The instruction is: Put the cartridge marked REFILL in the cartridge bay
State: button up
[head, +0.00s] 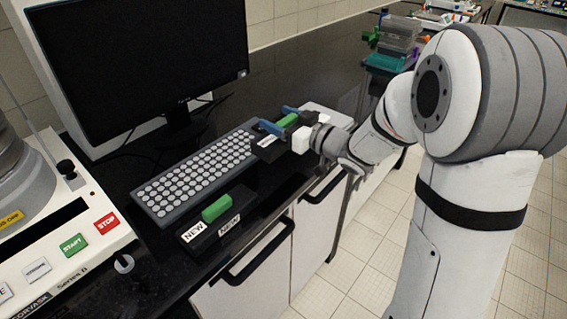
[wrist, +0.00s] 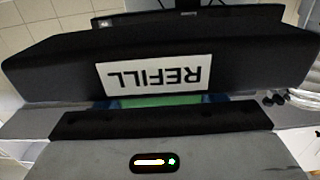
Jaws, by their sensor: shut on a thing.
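My gripper (head: 281,119), with blue fingers, is shut on the green grip (head: 288,120) of a black cartridge (head: 266,152) near the right end of the keyboard. In the wrist view, this cartridge (wrist: 50,70) fills the upper part and its white label reads REFILL, upside down. Whether it touches the counter I cannot tell. A second black cartridge with a green grip (head: 217,208) and NEW labels (head: 195,232) sits at the counter's front edge. The machine (head: 75,265) at the left has a dark slot in its panel; I cannot tell whether this is the cartridge bay.
A keyboard (head: 195,172) lies between the two cartridges and the monitor (head: 145,60). START (head: 73,244) and STOP (head: 106,222) buttons are on the machine. Stacked boxes (head: 395,48) stand at the far right.

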notch_tip(320, 180, down, 9)
jog(key=shift+r+b, duration=0.1)
jog(key=shift+b, duration=0.3)
jog(key=shift+f, duration=0.3)
jog(key=o, duration=1.3)
jog(key=shift+r, duration=0.1)
